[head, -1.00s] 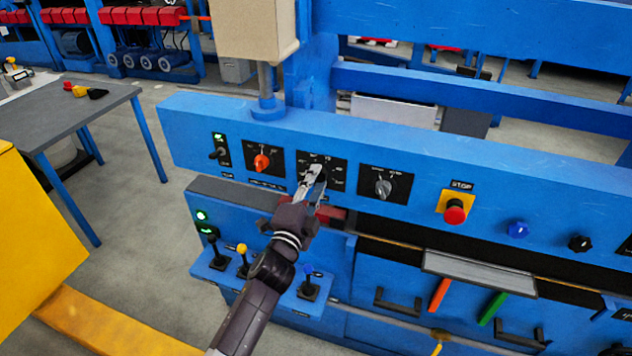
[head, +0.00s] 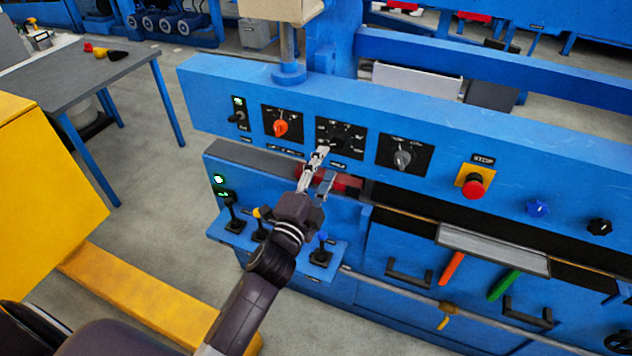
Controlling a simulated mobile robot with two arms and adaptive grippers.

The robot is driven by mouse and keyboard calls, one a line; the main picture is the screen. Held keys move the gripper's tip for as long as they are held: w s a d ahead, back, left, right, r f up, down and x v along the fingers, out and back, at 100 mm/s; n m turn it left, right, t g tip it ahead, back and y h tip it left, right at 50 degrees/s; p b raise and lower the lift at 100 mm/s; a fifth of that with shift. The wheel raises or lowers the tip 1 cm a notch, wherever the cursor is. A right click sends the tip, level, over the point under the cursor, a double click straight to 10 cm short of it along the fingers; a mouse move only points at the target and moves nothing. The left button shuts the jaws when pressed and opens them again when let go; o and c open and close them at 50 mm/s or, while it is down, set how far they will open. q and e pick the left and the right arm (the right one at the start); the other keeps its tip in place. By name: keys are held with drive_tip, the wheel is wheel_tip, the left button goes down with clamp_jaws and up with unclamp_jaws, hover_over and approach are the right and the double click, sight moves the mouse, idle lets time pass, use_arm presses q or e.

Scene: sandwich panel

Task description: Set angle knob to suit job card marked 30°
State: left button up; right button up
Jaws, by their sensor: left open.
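The blue control panel (head: 560,165) carries a row of dials. The middle dial, a black knob (head: 341,138) on a black plate with scale marks, has a label below it that seems to read ANGLE. Its pointer direction is too small to read. My left gripper (head: 325,164) is open and empty, just below this dial and apart from the knob. One finger overlaps the plate's lower edge in the picture. No job card marked 30° can be made out. My right gripper is not in view.
An orange knob (head: 281,128) sits left of the middle dial and a grey knob (head: 402,159) right of it. A red stop button (head: 473,188) is further right. Several levers stand on a ledge below. A grey table (head: 85,75) and a yellow block (head: 45,195) are at left.

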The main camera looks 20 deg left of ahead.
use_arm(q)
drive_tip(key=shift+s+f, duration=0.15)
drive_tip(key=shift+s, duration=1.2)
drive_tip(key=shift+s+f, duration=0.1)
drive_tip(key=shift+s, duration=1.25)
drive_tip(key=s+f+n+g, duration=0.3)
drive_tip(key=f+n+g, duration=0.15)
drive_tip(key=f, duration=1.85)
drive_tip(key=s+f+n+g, duration=0.1)
drive_tip(key=s+f+g, duration=0.1)
drive_tip(key=s+f, duration=0.45)
drive_tip(key=s+f+n+g, duration=0.1)
drive_tip(key=s+f+g, duration=0.2)
drive_tip(key=f, duration=0.7)
drive_tip(key=s+a+f+n+g, duration=0.1)
drive_tip(key=s+f+n+g, duration=0.1)
drive_tip(key=s+f, duration=0.5)
drive_tip(key=s+a+f+n+g, duration=0.1)
drive_tip(key=s+f, duration=0.5)
drive_tip(key=s, duration=1)
drive_tip(key=s+a+f+n+g, duration=0.1)
drive_tip(key=s+f+n+g, duration=0.2)
drive_tip(key=s, duration=0.9)
wheel_tip(320, 180, down, 5)
drive_tip(key=shift+s+a+r+n+g+y, duration=0.2)
drive_tip(key=shift+n+g+y, duration=0.15)
drive_tip(key=shift+g, duration=0.9)
